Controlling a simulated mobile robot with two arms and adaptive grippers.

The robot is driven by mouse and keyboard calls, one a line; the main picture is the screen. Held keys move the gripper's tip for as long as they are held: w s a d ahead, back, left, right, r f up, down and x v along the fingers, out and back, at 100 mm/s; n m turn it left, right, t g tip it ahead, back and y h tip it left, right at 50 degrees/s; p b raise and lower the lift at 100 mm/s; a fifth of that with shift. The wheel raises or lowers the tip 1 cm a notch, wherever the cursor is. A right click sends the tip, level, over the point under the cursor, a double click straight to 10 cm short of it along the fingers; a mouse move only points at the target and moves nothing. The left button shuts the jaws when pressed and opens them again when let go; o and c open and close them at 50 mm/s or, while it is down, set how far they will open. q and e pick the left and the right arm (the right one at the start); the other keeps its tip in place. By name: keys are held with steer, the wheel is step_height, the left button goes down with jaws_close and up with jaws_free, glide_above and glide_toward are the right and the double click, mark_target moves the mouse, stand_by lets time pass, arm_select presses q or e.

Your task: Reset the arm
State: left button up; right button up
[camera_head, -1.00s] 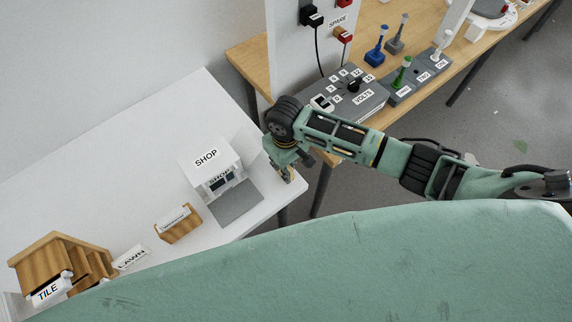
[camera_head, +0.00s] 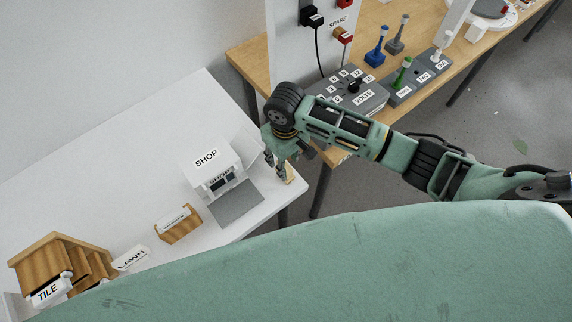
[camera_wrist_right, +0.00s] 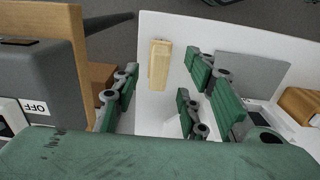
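My right arm comes in from the right in the head view. Its gripper (camera_head: 281,168) is over the right corner of the white table (camera_head: 90,160). In the right wrist view the green-padded fingers of the right gripper (camera_wrist_right: 155,92) are spread wide with nothing between the pads. A small pale wooden block (camera_wrist_right: 159,65) lies on the white table, seen in the gap between the fingers and apart from them. The block (camera_head: 290,178) also shows beside the fingers in the head view. My left gripper is not in view.
A white SHOP model (camera_head: 212,171) with a grey pad (camera_head: 238,205) stands left of the gripper. A wooden box (camera_head: 180,224) and a TILE house (camera_head: 52,262) are farther left. The wooden bench (camera_head: 418,98) behind holds a VOLTS box (camera_head: 350,92) and several coloured levers.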

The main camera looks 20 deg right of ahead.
step_height(320, 180, up, 8)
steer(key=shift+f, duration=0.2)
